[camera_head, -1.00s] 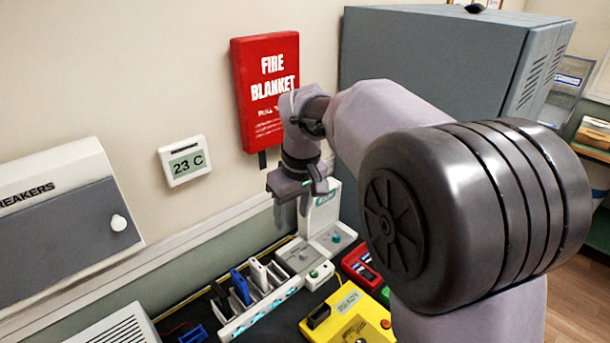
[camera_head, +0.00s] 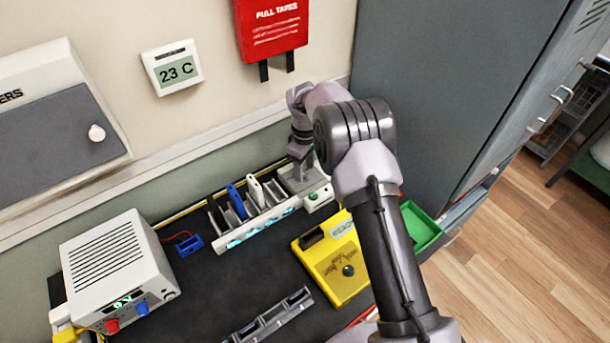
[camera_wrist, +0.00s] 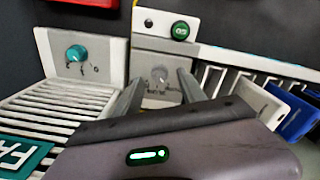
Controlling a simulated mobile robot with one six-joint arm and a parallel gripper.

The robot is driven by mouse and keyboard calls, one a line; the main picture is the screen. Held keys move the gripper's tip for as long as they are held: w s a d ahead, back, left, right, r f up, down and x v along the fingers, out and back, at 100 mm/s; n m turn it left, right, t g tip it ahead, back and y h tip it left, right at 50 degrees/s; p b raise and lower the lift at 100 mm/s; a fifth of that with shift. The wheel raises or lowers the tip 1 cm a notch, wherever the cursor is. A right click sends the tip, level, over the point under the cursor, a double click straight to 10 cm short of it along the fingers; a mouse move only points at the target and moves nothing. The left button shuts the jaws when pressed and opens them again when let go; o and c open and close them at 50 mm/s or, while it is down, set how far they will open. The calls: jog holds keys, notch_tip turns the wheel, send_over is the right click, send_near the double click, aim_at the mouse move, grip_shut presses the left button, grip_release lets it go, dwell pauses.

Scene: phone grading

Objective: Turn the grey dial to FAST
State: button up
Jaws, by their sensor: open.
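The grey dial (camera_wrist: 160,74) shows in the wrist view on a pale panel (camera_wrist: 150,98), with small marks around it that are too blurred to read. My gripper (camera_wrist: 159,79) is open, with one finger on each side of the dial. The fingers look apart from it, but I cannot tell how near they are in depth. In the head view my gripper (camera_head: 303,172) points down over the pale unit at the back of the bench, and the dial is hidden there.
A teal dial (camera_wrist: 77,53) sits on a neighbouring unit beside slats. A green button (camera_wrist: 180,31) is close behind the grey dial. The slotted rack (camera_head: 255,223) holds upright phones. A yellow box (camera_head: 335,270) and green tray (camera_head: 421,226) stand nearby; a grey cabinet (camera_head: 440,90) bounds the right.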

notch_tip(320, 180, down, 2)
jog(key=shift+f, duration=0.1)
grip_shut()
